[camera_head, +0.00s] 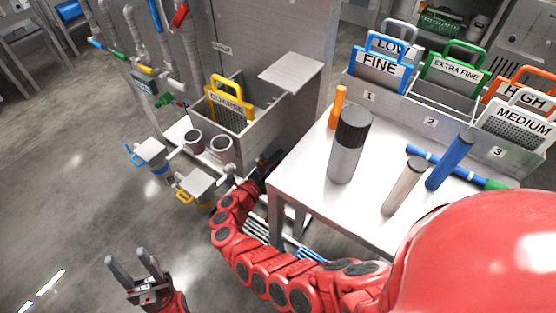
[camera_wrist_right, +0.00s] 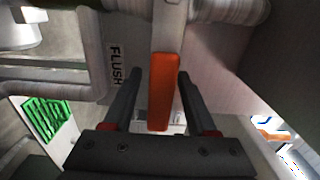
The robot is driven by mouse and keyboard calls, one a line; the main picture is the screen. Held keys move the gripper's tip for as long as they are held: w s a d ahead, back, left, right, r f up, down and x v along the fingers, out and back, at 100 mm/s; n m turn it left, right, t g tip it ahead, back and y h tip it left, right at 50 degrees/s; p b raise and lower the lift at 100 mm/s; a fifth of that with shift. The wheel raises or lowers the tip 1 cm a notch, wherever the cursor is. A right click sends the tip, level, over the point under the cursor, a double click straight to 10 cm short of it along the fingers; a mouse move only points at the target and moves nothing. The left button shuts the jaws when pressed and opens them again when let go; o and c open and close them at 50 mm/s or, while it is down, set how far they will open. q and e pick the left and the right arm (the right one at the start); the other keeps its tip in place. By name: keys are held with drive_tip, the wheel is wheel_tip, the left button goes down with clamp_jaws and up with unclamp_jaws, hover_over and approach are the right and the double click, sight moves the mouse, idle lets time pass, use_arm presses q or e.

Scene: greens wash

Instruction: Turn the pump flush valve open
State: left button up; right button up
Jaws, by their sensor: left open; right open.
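The flush valve handle, an orange-red lever (camera_wrist_right: 164,92) on a grey stem, shows in the right wrist view beside a label reading FLUSH (camera_wrist_right: 116,66). My right gripper (camera_wrist_right: 159,78) is open, with one finger on each side of the lever. Small gaps show between the lever and both fingers. In the head view my right gripper (camera_head: 268,161) is low beside the white table, and the lever there cannot be made out. My left gripper (camera_head: 134,265) is open and empty above the floor at the lower left.
The white table (camera_head: 290,190) holds several cylinders close to my right arm. A grey basin (camera_head: 268,125) with a yellow-handled COARSE screen (camera_head: 230,105) stands behind the gripper. Pipes with coloured valves (camera_head: 181,14) rise at the upper left.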

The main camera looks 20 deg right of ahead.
clamp_jaws()
idle(1.3)
